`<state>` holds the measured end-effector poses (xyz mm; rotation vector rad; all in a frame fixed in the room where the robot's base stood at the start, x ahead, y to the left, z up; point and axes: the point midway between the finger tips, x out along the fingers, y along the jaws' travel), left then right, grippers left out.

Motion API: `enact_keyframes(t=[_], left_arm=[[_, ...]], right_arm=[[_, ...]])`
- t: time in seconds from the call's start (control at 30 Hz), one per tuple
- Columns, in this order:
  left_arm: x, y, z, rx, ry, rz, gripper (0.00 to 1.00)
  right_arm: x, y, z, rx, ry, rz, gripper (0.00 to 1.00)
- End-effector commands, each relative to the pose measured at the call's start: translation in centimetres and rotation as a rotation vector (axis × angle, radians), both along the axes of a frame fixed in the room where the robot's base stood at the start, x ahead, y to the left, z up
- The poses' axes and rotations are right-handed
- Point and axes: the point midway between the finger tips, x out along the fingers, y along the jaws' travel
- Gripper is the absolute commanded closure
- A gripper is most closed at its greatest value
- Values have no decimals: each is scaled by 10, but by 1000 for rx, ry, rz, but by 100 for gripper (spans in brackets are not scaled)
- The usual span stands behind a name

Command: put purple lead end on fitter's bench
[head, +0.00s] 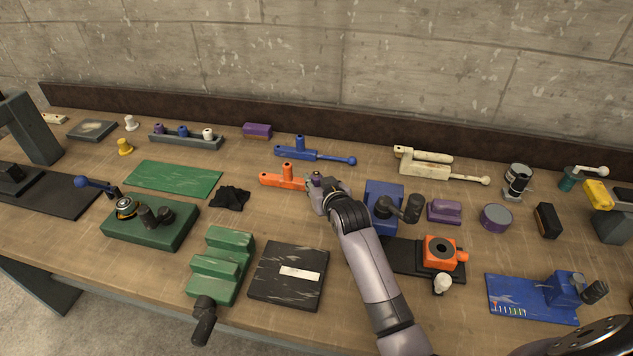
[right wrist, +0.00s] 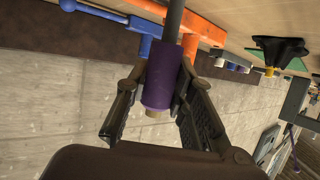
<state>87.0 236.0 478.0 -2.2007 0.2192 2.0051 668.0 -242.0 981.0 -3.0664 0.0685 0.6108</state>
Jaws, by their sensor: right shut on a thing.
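The purple lead end (right wrist: 162,78) is a purple sleeve with a tan tip, and a grey rod or lead runs up from it in the right wrist view. My right gripper (right wrist: 160,100) is shut on it, with a finger on each side. In the head view my right gripper (head: 318,194) is at the middle of the wooden fitter's bench (head: 270,222), just right of an orange tool (head: 283,180). Only a small purple top (head: 316,178) shows there. I cannot tell whether the lead end touches the bench. My left gripper is not in view.
A blue vise (head: 383,200) stands close right of the gripper. A black cloth (head: 231,197), a green stepped block (head: 222,262) and a dark plate (head: 288,275) lie left and in front. A blue lever tool (head: 315,153) lies behind. Bare wood shows between them.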

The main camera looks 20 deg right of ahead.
Motion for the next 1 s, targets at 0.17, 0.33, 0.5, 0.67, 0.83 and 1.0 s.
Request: enact_keyframes(t=[0.17, 0.33, 0.5, 0.67, 0.83, 1.0], left_arm=[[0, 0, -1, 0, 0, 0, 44], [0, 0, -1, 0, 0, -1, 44], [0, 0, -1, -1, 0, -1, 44], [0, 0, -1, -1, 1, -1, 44], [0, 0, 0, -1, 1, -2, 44], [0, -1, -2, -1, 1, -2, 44]], right_arm=[[0, 0, -2, 0, 0, 0, 100], [0, 0, -2, 0, 0, 0, 69], [0, 0, -2, 0, 0, 0, 58], [0, 0, -2, 0, 0, 0, 58], [0, 0, 1, 0, -1, 0, 58], [-15, 1, 6, 0, -1, 0, 58]])
